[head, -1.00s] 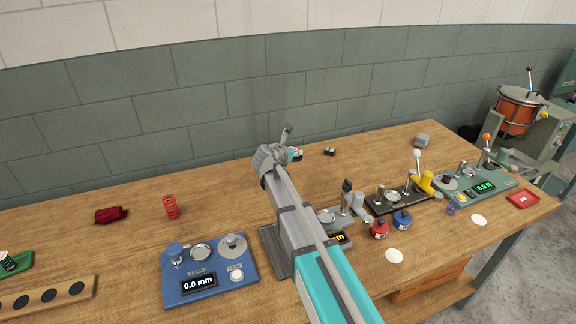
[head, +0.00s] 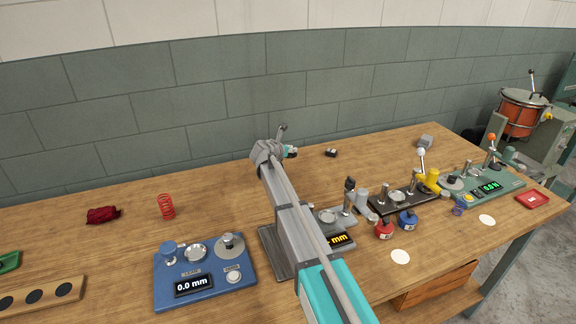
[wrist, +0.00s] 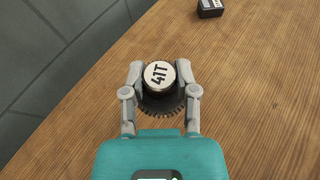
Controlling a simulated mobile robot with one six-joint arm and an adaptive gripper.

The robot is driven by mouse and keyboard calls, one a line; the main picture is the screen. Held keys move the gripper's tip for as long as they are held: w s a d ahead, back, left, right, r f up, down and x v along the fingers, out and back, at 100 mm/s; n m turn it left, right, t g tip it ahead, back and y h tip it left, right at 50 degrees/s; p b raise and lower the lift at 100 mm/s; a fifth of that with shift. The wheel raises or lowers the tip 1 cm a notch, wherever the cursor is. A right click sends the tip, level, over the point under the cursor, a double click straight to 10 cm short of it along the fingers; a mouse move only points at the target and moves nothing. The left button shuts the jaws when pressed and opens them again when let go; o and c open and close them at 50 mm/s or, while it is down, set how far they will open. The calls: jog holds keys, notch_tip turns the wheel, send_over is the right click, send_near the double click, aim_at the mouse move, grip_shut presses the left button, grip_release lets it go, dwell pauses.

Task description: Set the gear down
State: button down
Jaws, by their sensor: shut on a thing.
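The gear shows in the wrist view as a dark toothed disc (wrist: 161,104) with a pale round hub marked "41T" (wrist: 159,75). My gripper (wrist: 160,78) is shut on the hub, one finger on each side. The gear is over the wooden table (wrist: 240,110); I cannot tell whether it touches the wood. In the head view my gripper (head: 290,150) is over the back part of the table, mostly hidden behind my arm, and the gear cannot be made out there.
A small dark block (head: 331,152) lies right of my gripper. A blue gauge (head: 205,272) reading 0.0 mm, a red spring (head: 167,206) and a dark red cloth (head: 103,215) are to the left. Several gauges and red and blue bottles stand right.

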aim_at(288, 165)
jog(key=shift+w+a+f+b, duration=0.1)
jog(key=shift+w+f+b, duration=1.05)
jog(key=shift+f, duration=0.3)
jog(key=shift+w, duration=0.1)
jog(key=shift+w+f+b, duration=0.35)
jog(key=shift+f+b, duration=0.15)
jog(key=shift+f, duration=0.05)
jog(key=shift+f+b, duration=1.4)
jog(key=shift+f, duration=0.05)
jog(key=shift+f, duration=0.1)
jog(key=shift+c, duration=1.9)
grip_release()
